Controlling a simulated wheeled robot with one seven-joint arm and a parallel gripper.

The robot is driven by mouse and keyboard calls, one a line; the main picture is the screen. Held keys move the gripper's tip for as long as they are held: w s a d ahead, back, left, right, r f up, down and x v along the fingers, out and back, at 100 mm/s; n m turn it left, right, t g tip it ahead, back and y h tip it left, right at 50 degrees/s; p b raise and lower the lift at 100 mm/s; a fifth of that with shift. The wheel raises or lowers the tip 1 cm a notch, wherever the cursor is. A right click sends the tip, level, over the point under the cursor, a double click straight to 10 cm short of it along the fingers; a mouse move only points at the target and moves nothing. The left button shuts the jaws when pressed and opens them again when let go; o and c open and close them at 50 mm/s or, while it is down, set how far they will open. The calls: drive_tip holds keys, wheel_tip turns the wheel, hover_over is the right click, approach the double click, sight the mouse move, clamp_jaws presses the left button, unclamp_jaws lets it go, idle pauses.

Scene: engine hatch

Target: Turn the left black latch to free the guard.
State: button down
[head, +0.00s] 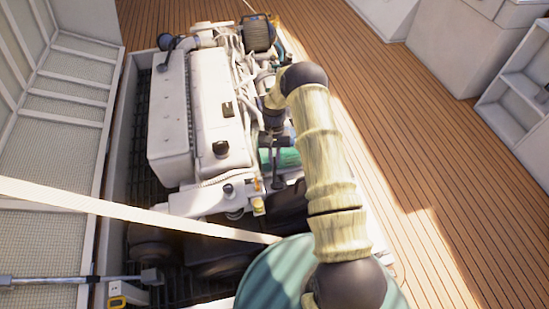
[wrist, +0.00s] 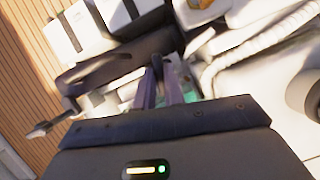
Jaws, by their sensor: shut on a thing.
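My gripper shows in the wrist view (wrist: 163,72), its two dark fingers close together. They are shut on a dark part at their tips, which I take to be the black latch; the picture is blurred and the fingers cover most of it. A long dark bar (wrist: 105,68) lies beside the fingertips, to their left. In the head view my arm reaches over the right side of the white engine (head: 215,110), and its end is beside a green cylinder (head: 268,158). I cannot make out the guard's outline or the latch's angle.
Black caps (head: 220,149) stand on the engine top. Pale ribbed hoses (wrist: 265,38) run close to the gripper's right. A pale strut (head: 130,212) crosses the front of the open hatch. Wooden deck (head: 425,120) lies clear on the right.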

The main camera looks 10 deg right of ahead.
drive_tip(key=shift+w+n+h, duration=0.1)
drive_tip(key=shift+n+h, duration=0.4)
drive_tip(key=shift+n, duration=0.8)
drive_tip(key=c, duration=1.5)
unclamp_jaws()
drive_tip(key=p+v, duration=0.1)
drive_tip(key=v, duration=1.6)
drive_tip(key=shift+w+a+r, duration=0.1)
drive_tip(key=shift+r, duration=0.1)
